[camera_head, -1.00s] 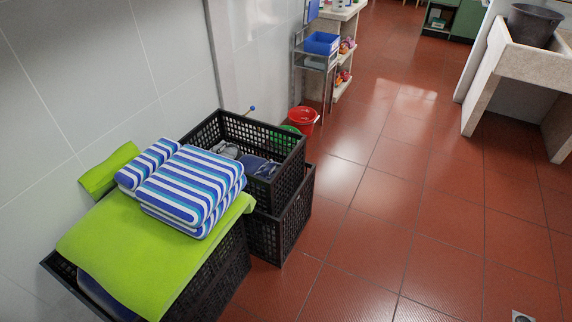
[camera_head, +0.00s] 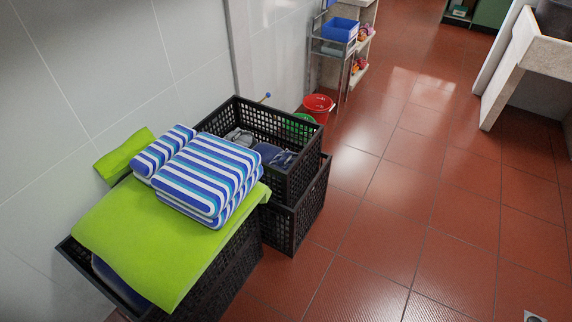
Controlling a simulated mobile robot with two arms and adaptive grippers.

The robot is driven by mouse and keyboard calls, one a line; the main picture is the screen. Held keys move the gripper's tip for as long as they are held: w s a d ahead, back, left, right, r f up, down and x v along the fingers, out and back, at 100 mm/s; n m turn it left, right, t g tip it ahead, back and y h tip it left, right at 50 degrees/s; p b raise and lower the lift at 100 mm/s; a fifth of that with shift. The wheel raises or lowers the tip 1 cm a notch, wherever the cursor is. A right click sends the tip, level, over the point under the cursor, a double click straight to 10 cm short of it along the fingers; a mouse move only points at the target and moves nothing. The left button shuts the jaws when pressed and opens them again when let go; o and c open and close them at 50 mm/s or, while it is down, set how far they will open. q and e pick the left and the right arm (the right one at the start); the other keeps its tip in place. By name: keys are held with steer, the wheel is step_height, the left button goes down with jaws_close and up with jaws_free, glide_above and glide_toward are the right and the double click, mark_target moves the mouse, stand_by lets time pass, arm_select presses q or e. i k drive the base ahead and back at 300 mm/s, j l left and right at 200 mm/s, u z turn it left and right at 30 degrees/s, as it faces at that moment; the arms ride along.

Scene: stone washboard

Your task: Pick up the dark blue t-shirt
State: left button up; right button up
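Dark blue cloth (camera_head: 268,152) lies inside the rear black crate (camera_head: 292,180), beside some grey items. Its shape is partly hidden by the crate wall and the striped towels, so I cannot tell for sure that it is a t-shirt. More dark blue cloth (camera_head: 118,284) shows under the green towel in the front black crate (camera_head: 225,282). Neither of my grippers is in view.
Blue-and-white striped towels (camera_head: 208,172) lie on a lime green towel (camera_head: 150,240) over the front crate. A red bucket (camera_head: 318,106) stands behind the crates. A shelf with a blue bin (camera_head: 340,30) and a stone washboard (camera_head: 520,60) are farther back.

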mark_target(284, 159)
steer(key=i+l+u, duration=0.15)
steer(key=u, duration=0.8)
steer(key=i+l+u, duration=0.15)
steer(key=l+u, duration=0.2)
steer(key=l, duration=0.4)
steer(key=l+u, duration=0.35)
steer(key=l, duration=0.4)
steer(key=l+u, duration=0.35)
steer(key=l, duration=0.45)
steer(key=k, duration=0.05)
